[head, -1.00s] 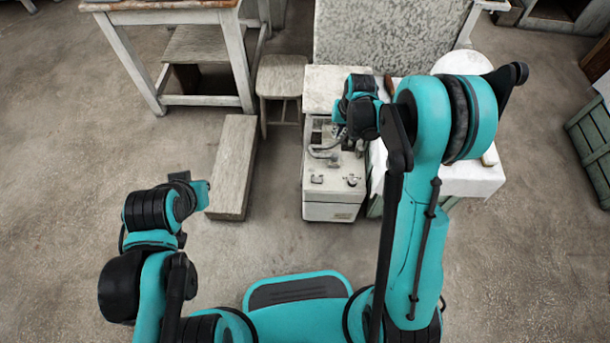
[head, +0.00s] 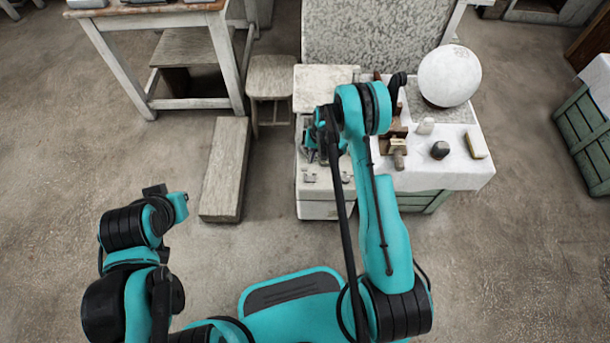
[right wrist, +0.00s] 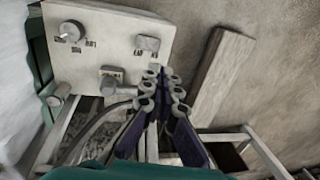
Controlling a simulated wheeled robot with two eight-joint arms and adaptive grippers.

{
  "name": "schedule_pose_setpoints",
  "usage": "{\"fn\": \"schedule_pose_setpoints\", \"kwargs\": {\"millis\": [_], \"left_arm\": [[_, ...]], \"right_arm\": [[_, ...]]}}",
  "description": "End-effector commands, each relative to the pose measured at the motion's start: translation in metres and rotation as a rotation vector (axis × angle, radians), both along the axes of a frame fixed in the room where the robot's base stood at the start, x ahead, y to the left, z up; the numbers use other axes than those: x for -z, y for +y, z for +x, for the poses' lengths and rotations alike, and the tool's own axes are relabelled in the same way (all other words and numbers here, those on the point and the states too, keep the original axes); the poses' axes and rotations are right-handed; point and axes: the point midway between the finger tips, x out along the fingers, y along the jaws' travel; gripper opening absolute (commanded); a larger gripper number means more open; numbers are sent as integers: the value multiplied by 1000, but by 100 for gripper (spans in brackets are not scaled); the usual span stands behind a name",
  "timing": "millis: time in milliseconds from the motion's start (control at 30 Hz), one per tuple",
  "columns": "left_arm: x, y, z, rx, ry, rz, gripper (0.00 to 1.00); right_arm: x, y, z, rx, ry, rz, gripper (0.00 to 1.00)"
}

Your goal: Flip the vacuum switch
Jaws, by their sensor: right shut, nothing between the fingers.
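The vacuum unit is a pale box (head: 318,208), partly hidden by my right arm in the head view. Its top panel (right wrist: 105,48) shows in the right wrist view. A small block-like switch (right wrist: 147,43) with lettering beside it sits on that panel; in the head view the switch (head: 309,175) is near the box's front left. A round knob (right wrist: 73,30) is on the panel's other side. My right gripper (right wrist: 160,74) is shut and empty, its tips close to the switch; contact cannot be told. My left gripper (head: 178,203) is far left of the box; its fingers are unclear.
A hose fitting (right wrist: 112,75) stands on the panel beside my right fingers. A cloth-covered crate (head: 450,175) with a white sphere (head: 449,76) and tools stands right of the box. A wooden beam (head: 226,170) lies on the floor at left. Floor before the box is clear.

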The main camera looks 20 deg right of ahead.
Motion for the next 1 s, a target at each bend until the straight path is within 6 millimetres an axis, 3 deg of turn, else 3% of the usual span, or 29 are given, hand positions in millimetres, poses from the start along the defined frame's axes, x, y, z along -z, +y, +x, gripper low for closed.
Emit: {"fn": "schedule_pose_setpoints", "kwargs": {"millis": [233,700,1000], "left_arm": [[6,0,0,0,0,0,0],[45,0,0,0,0,0,0],[57,0,0,0,0,0,0]], "right_arm": [[14,2,1,-1,-1,0,0],[109,16,5,-1,-1,0,0],[137,21,6,-1,-1,0,0]]}}
